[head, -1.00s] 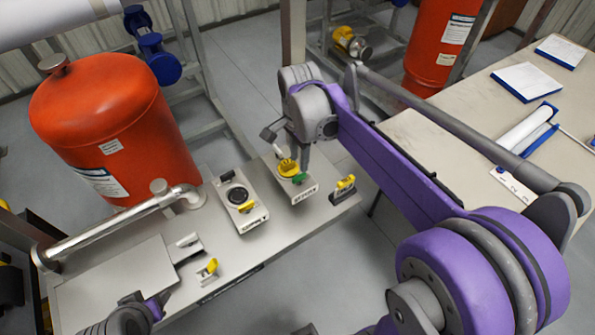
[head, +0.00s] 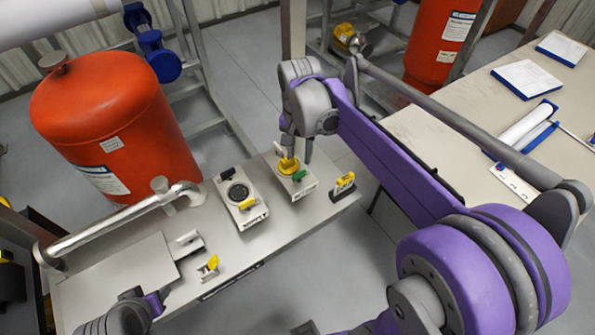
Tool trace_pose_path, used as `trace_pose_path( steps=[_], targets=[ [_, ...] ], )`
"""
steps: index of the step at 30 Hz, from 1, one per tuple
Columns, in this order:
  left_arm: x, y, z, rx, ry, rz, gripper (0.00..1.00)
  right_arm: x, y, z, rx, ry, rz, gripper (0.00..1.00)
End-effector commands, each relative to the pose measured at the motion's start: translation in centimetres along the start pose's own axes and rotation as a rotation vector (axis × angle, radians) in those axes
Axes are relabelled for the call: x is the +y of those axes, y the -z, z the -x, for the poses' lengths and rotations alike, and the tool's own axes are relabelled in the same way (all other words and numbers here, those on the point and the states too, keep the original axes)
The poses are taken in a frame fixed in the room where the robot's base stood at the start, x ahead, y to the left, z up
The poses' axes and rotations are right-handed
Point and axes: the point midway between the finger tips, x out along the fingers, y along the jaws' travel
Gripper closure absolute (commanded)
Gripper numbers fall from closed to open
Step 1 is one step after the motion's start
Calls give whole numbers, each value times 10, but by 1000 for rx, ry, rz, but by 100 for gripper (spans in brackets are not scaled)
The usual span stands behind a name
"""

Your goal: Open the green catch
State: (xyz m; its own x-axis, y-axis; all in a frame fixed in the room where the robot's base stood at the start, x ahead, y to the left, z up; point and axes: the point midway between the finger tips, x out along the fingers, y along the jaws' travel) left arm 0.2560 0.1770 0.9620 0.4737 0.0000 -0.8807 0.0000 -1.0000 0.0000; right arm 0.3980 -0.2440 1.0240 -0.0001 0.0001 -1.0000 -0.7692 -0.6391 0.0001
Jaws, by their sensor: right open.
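The green catch (head: 299,176) is a small green piece on top of a pale box-shaped unit (head: 304,190) towards the far right end of the bench. A round yellow part (head: 288,166) sits beside it on the same unit. My right gripper (head: 297,152) is open and points down just above and behind the yellow part and the catch. A clear gap to the catch is hard to judge. A grey and purple part of my left arm (head: 130,314) shows at the bottom left; its fingers cannot be made out.
A second unit with a black dial (head: 237,193) stands left of the catch unit. A yellow-and-black piece (head: 344,184) stands right of it. A pipe (head: 115,221) and a red tank (head: 110,125) lie to the left. A table (head: 430,135) stands at the right.

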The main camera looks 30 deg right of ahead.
Motion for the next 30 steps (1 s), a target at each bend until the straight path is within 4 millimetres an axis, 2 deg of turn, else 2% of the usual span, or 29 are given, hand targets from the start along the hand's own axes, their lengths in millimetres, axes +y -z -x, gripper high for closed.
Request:
trace_pose_path(
  steps=[5, 15, 26, 30],
  targets=[
    [0, 1, 1, 1, 0, 0, 50, 0, 0, 1, 0, 0, 72, 59],
    [0, 4, 3, 4, 0, 0, 50, 0, 0, 8, 0, 0, 548, 59],
    [0, 4, 4, 4, 0, 0, 50, 0, 0, 8, 0, 0, 608, 59],
    [0, 7, 5, 6, 0, 0, 50, 0, 0, 12, 1, 0, 747, 59]
  ],
)
